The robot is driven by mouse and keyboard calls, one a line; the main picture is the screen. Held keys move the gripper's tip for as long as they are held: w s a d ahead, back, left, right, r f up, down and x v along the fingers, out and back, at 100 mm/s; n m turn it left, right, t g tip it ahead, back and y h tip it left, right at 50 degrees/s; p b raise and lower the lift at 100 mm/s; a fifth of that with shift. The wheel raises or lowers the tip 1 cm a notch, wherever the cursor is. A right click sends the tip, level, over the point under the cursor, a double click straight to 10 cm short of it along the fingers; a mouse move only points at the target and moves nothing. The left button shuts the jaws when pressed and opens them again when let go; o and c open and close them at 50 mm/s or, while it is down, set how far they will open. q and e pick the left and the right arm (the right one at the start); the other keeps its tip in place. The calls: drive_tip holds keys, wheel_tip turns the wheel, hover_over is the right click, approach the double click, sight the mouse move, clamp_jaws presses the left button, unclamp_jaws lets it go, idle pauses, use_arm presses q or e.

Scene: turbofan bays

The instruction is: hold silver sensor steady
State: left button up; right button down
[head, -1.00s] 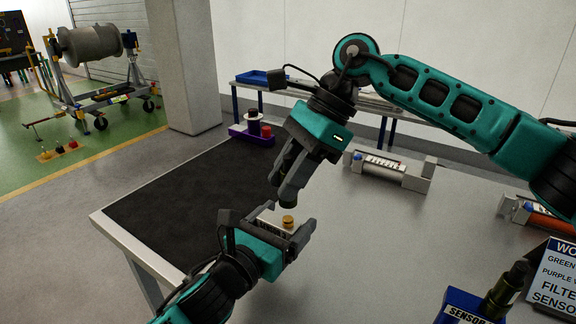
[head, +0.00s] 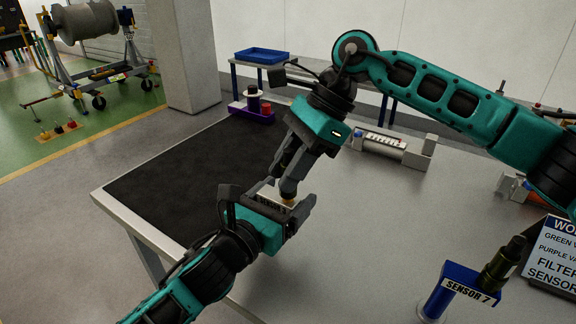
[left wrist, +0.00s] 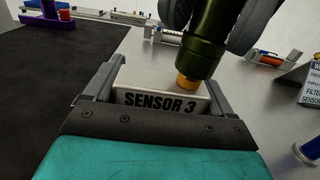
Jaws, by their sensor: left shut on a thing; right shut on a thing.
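The silver sensor (head: 270,198), a block labelled SENSOR 3, sits between the fingers of my left gripper (head: 268,203). In the left wrist view the silver sensor (left wrist: 160,101) lies level, and the left gripper (left wrist: 160,85) is shut on its two ends. A gold fitting (left wrist: 187,83) stands on its top at the right. My right gripper (head: 289,188) points down over it, shut on a dark green cylinder (left wrist: 209,42). The cylinder's lower end meets the gold fitting with no visible gap. I cannot tell how far it is seated. In the head view the fingers mostly hide the cylinder.
A blue SENSOR 7 stand (head: 462,285) with another dark green part (head: 504,262) and a sign (head: 555,255) are at the right. A grey fixture (head: 390,148) lies behind the grippers. The table's middle is clear.

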drive_tip(key=shift+f, duration=0.75)
idle(0.8)
drive_tip(key=c, duration=0.8)
unclamp_jaws()
drive_tip(key=shift+o, duration=0.2)
drive_tip(key=v, duration=1.2)
use_arm(q)
drive_tip(key=o, duration=1)
